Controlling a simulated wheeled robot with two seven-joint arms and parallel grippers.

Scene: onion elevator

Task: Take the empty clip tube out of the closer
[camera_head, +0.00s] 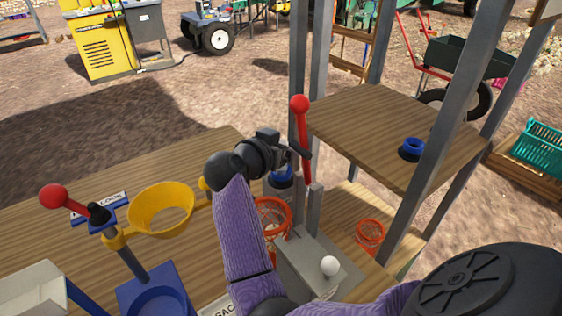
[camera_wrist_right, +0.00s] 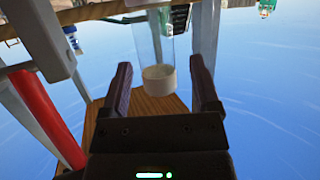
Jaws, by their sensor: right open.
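In the head view my right gripper (camera_head: 293,152) is beside the steel posts, close to a red-knobbed lever (camera_head: 300,104). In the right wrist view its two dark fingers (camera_wrist_right: 161,88) are apart. A clear, empty-looking tube (camera_wrist_right: 153,42) with a cream-white ring (camera_wrist_right: 159,80) at one end shows between or beyond them; I cannot tell whether it lies within their reach. I cannot pick out the tube in the head view. A blue ring (camera_head: 283,178) on a grey fitting sits just below the gripper. I cannot tell which fitting is the closer. My left gripper is out of view.
A yellow funnel ring (camera_head: 133,231) and another red-knobbed lever (camera_head: 54,197) stand at left. Orange baskets (camera_head: 370,232) and a white knob (camera_head: 329,265) are low near the posts. The table's back left is clear.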

